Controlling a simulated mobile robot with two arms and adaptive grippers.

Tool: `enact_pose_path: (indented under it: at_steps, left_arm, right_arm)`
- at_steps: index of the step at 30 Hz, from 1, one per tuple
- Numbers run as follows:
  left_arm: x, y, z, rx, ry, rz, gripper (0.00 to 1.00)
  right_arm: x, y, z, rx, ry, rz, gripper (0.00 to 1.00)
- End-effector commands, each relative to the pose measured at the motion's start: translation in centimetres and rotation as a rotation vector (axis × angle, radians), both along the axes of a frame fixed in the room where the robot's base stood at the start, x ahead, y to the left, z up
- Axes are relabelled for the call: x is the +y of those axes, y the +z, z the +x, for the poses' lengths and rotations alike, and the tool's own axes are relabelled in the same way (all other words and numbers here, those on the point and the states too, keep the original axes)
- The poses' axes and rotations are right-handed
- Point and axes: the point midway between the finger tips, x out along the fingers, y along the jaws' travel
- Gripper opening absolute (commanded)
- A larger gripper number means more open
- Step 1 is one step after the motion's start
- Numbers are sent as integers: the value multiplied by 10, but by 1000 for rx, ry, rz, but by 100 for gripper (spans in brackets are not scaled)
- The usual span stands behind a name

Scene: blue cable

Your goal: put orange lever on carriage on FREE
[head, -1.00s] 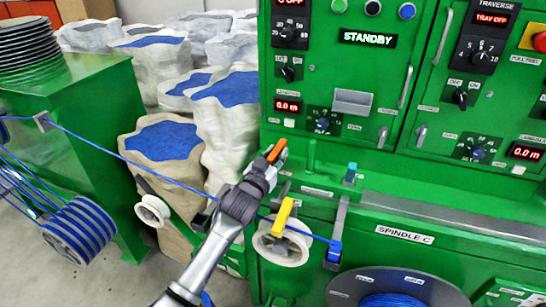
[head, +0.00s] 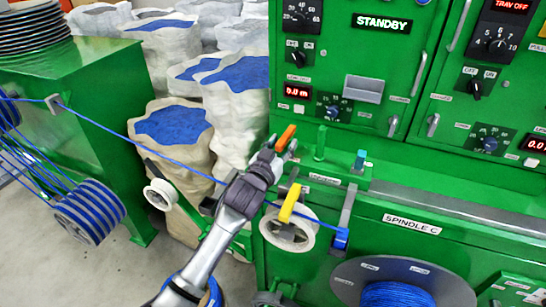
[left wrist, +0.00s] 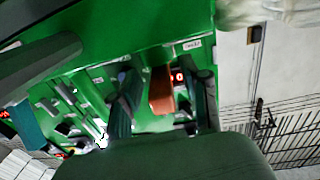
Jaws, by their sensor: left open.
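The orange lever (head: 285,138) stands up at the near edge of the green machine, left of the green post. In the left wrist view the orange lever (left wrist: 161,90) shows between the two dark fingers. My left gripper (head: 284,151) is open, its fingertips beside the lever with one on each side. I cannot tell whether they touch it. The lever's base and the carriage under it are hidden behind my gripper, and no FREE mark is readable. My right gripper is not in view.
A yellow lever (head: 291,203) sits over a white pulley (head: 275,232) close right of my gripper. A green post (head: 321,143) stands right of the orange lever.

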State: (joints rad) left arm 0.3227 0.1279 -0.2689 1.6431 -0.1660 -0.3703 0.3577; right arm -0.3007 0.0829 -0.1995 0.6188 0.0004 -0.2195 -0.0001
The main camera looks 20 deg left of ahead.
Motion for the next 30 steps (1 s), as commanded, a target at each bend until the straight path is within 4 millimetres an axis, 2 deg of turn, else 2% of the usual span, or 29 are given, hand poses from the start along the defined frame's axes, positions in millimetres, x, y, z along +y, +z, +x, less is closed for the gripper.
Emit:
enact_pose_path:
  at_steps: [6, 13, 18, 25, 26, 30]
  left_arm:
    - [8, -1, -49, 2, 1, 1, 46]
    - [13, 0, -85, 1, 0, 0, 46]
    - [15, 0, -95, 0, 1, 0, 46]
    - [15, 1, -96, -1, 0, 0, 46]
    - [15, 1, -96, -1, 0, 0, 44]
    - [18, -2, -95, 14, -13, -43, 21]
  right_arm:
    - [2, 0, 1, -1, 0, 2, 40]
    - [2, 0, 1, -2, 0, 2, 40]
    - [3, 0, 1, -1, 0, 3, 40]
    - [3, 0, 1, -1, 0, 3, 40]
    - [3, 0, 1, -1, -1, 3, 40]
    - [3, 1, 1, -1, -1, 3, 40]
